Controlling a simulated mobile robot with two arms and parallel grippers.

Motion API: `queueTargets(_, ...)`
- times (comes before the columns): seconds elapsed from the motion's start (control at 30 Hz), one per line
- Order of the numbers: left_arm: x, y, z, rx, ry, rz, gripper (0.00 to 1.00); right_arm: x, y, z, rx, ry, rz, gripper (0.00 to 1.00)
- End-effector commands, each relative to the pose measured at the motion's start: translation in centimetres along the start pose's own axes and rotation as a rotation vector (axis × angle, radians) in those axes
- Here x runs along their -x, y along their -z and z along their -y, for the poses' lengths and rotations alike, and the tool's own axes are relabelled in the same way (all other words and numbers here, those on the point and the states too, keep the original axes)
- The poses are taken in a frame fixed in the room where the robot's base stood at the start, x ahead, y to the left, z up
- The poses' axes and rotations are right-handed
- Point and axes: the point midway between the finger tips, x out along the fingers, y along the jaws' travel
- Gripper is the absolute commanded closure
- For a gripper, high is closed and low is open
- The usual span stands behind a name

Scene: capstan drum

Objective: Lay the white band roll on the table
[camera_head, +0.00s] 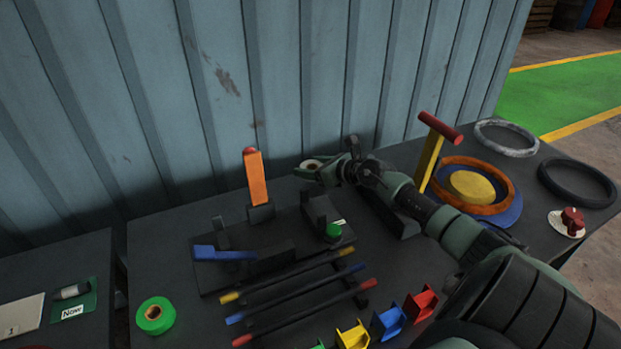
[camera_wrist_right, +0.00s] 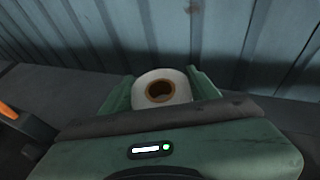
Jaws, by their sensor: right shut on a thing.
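The white band roll (camera_wrist_right: 180,86) has a brown core and sits between the two green fingers of my right gripper (camera_head: 314,172) in the right wrist view. In the head view the roll (camera_head: 311,163) is small and partly covered by the fingers. My right gripper is shut on it, near the back of the dark table (camera_head: 180,245), close to the corrugated wall. I cannot tell how high the roll is above the table. My left gripper is not in view.
An orange lever (camera_head: 255,178) stands left of my right gripper. A red-topped yellow lever (camera_head: 430,160) and an orange-rimmed drum (camera_head: 500,190) stand to the right. A green roll (camera_head: 155,315) lies front left. Colored rods and small brackets fill the middle front.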

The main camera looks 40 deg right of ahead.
Motion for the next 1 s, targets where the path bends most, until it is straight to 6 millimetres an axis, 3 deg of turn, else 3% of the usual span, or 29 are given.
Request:
queueTargets(0.2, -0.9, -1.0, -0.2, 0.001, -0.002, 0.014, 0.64, -1.3, 3.1, 0.0, -0.005, 0.000, 0.001, 0.82)
queueTargets(0.67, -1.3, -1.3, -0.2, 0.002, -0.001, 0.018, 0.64, -1.6, 3.9, 0.0, -0.001, 0.000, 0.000, 0.82)
queueTargets(0.7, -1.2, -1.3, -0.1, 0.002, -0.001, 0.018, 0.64, -1.6, 3.8, 0.0, -0.001, -0.001, 0.000, 0.31)
queueTargets(0.73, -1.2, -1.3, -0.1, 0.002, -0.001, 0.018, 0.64, -1.6, 3.8, 0.0, -0.001, -0.001, 0.000, 0.23)
queueTargets(0.77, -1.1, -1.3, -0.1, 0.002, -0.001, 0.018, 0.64, -1.6, 3.8, 0.0, -0.001, -0.001, 0.000, 0.18)
queueTargets(1.0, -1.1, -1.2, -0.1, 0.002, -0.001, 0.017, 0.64, -1.6, 3.8, -0.1, -0.001, -0.001, -0.001, 0.18)
